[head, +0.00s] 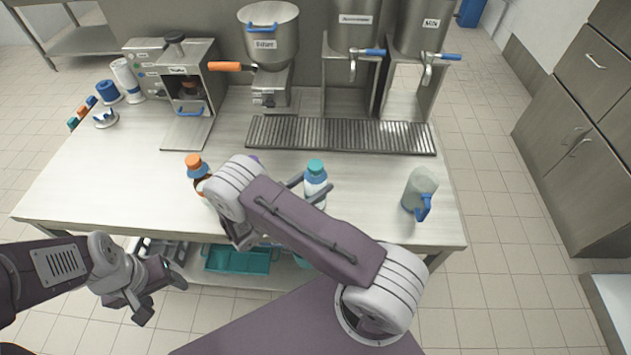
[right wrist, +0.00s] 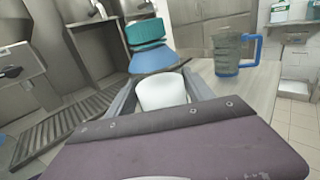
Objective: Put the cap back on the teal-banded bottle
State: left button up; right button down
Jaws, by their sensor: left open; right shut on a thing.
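A white bottle (head: 315,187) with a blue shoulder and a teal top (head: 316,167) is at the front middle of the counter. My right gripper (head: 308,190) is shut on its white body. In the right wrist view the white body (right wrist: 162,92) is between the fingers, with the blue shoulder (right wrist: 154,60) and teal top (right wrist: 146,33) above. I cannot tell whether the teal top is a seated cap, or whether the bottle touches the counter. My left gripper (head: 164,299) is open and empty, in front of the counter at lower left.
An orange-topped bottle (head: 194,163) stands left of my right arm, partly hidden by it. A purple thing shows behind that arm. A grey-green jug (head: 420,190) with a blue handle stands to the right. Dispensers and a drip grate (head: 340,136) line the back. The counter's left is mostly clear.

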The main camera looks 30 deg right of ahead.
jog(key=shift+f, duration=0.2)
jog(key=shift+c, duration=2)
grip_release()
jog(key=shift+r, duration=0.25)
jog(key=shift+a+f, duration=0.15)
jog(key=shift+a, duration=0.2)
jog(key=b+v, duration=0.3)
jog(key=v, duration=0.8)
jog(key=shift+s, duration=0.2)
